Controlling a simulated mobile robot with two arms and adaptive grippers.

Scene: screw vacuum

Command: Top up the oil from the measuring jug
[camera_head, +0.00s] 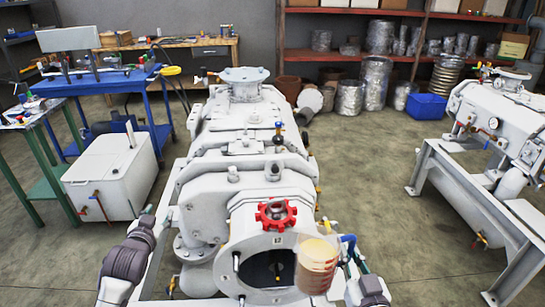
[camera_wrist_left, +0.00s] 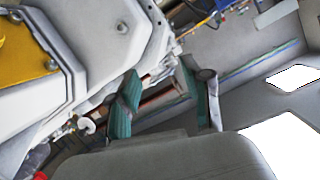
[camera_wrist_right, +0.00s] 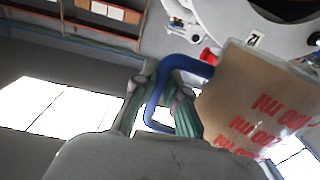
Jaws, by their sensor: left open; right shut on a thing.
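The measuring jug (camera_head: 318,265) is clear, with brownish contents and red markings. It looks roughly upright in front of the right part of the pump's front face. My right gripper (camera_head: 352,262) is shut on its blue handle, which shows between the fingers in the right wrist view (camera_wrist_right: 160,97). The jug body (camera_wrist_right: 255,98) is beside the fingers there. The white vacuum pump (camera_head: 245,165) fills the middle, with a red handwheel-like cap (camera_head: 276,214) on top of its front end, left of and above the jug. My left gripper (camera_head: 148,212) is open and empty, left of the pump.
A white tank (camera_head: 112,175) stands on the left, near a blue bench (camera_head: 100,83). A second white machine (camera_head: 500,120) on a frame stands at the right. A blue crate (camera_head: 427,107) and metal cans are at the back. Floor between the machines is clear.

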